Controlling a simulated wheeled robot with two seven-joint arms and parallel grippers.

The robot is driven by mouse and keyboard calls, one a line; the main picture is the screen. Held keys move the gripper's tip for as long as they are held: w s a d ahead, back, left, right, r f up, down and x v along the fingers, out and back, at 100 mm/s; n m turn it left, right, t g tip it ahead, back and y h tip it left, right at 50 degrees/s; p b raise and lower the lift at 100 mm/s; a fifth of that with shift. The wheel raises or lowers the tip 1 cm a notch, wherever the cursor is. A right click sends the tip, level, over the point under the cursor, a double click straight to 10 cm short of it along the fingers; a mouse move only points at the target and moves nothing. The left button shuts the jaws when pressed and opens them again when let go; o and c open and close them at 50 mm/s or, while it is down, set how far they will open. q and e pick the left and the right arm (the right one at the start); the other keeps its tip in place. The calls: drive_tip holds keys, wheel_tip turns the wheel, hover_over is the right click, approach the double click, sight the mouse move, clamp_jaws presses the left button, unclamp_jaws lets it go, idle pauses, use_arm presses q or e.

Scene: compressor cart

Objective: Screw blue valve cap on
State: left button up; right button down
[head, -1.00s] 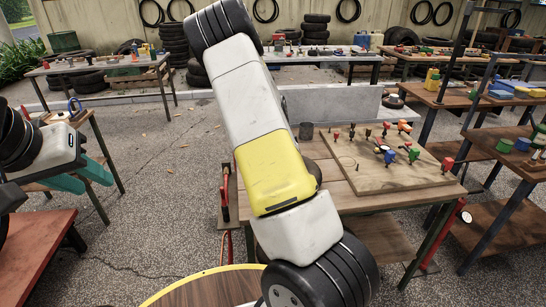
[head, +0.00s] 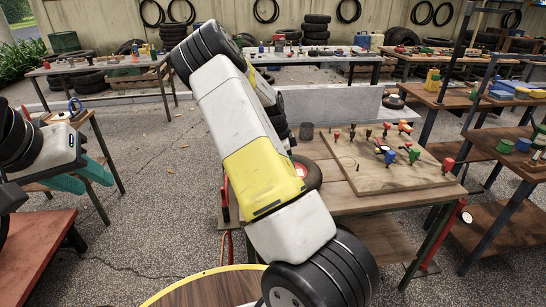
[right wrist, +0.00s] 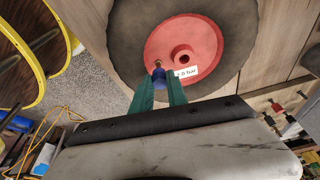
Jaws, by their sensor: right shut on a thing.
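The blue valve cap (right wrist: 160,76) is between the green fingertips of my right gripper (right wrist: 160,84) in the right wrist view. The gripper is shut on it. The brass valve stem (right wrist: 158,65) shows right at the cap's far end; I cannot tell whether the threads are engaged. The stem stands on a wheel with a red hub (right wrist: 200,38) and a dark tire (right wrist: 236,18). In the head view a bit of the tire (head: 312,176) shows beside my right arm, which hides the right gripper and cap. My left gripper (head: 82,177) is open and empty at the left.
The wheel lies on a wooden cart (head: 372,202). A board (head: 385,172) with several coloured knobs and a gauge stands on it to the right. A dark cup (head: 306,131) is near its back edge. A red table (head: 35,245) is at lower left; shelves crowd the right.

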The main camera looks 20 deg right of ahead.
drive_tip(key=c, duration=1.2)
unclamp_jaws()
drive_tip(key=shift+c, duration=0.2)
drive_tip(key=s+v, duration=0.1)
drive_tip(key=v, duration=0.7)
drive_tip(key=s+a+r+n+t+y, duration=0.4)
drive_tip(key=s+a+r+n+y, duration=0.2)
drive_tip(key=s+a+r+n, duration=0.7)
drive_tip(key=s+a+r+n+t, duration=0.1)
drive_tip(key=s+a+r+n, duration=0.2)
drive_tip(key=s+n, duration=0.2)
drive_tip(key=s+a+r+n+t, duration=0.2)
drive_tip(key=s+a+r+n, duration=0.1)
drive_tip(key=s, duration=0.4)
drive_tip(key=shift+s+r+n+h, duration=0.35)
drive_tip(key=shift+r+n, duration=0.3)
drive_tip(key=shift+n, duration=0.35)
